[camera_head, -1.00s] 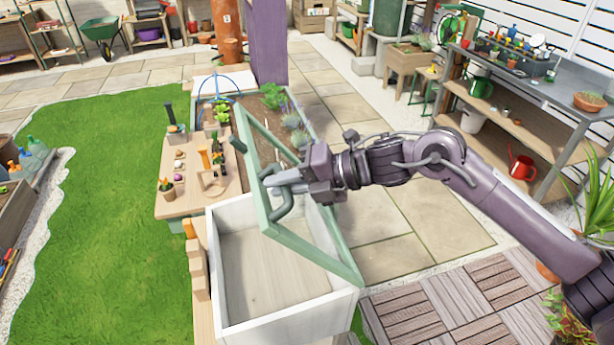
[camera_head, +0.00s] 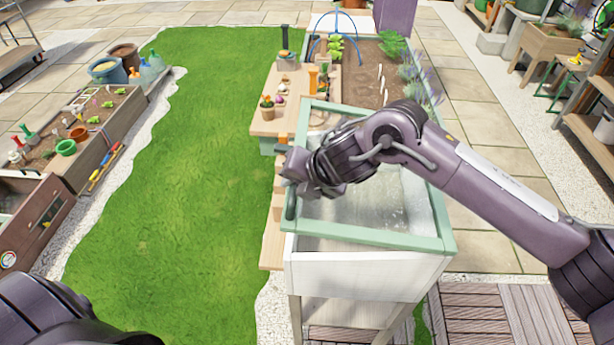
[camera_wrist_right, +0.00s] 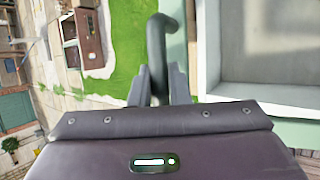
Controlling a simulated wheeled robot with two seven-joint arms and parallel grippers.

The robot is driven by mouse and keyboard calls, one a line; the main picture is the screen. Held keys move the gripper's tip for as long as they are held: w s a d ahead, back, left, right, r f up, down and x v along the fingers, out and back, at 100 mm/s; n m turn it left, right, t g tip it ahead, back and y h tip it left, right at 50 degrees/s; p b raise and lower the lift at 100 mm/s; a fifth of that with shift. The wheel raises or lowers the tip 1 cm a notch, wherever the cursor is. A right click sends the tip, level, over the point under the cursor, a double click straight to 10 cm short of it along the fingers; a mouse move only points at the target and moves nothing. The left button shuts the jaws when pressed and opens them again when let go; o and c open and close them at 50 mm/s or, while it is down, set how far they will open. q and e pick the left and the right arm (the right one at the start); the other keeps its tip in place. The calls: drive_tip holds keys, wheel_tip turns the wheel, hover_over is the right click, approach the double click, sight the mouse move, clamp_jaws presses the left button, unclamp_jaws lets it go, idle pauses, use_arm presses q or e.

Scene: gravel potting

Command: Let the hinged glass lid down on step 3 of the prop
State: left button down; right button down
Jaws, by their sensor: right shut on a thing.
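The hinged glass lid (camera_head: 370,237), a pale green frame around a clear pane, lies low and nearly flat over the white box (camera_head: 360,272). My right gripper (camera_head: 287,166) is at the lid's left side, shut on its dark green handle (camera_head: 291,207). In the right wrist view the handle (camera_wrist_right: 157,40) stands between the fingers (camera_wrist_right: 159,88). The wooden stepped prop (camera_head: 277,190) is at the box's left side, partly hidden by my gripper. I cannot tell which step, if any, touches the lid. My left gripper is out of view.
A wooden potting board (camera_head: 268,126) with small pots and tools stands behind the box. A planted bed (camera_head: 365,75) adjoins it. Lawn (camera_head: 190,170) lies open to the left. A planter (camera_head: 100,125) stands at the far left.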

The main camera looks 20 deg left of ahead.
drive_tip(key=shift+a+f+b, duration=0.35)
drive_tip(key=shift+f+b, duration=0.1)
drive_tip(key=shift+f, duration=0.4)
drive_tip(key=c, duration=1.4)
unclamp_jaws()
drive_tip(key=v, duration=0.7)
drive_tip(key=shift+s+d+r+b, duration=0.15)
drive_tip(key=shift+d+r+b, duration=0.05)
drive_tip(key=shift+r+b, duration=0.2)
drive_tip(key=shift+a+f, duration=0.1)
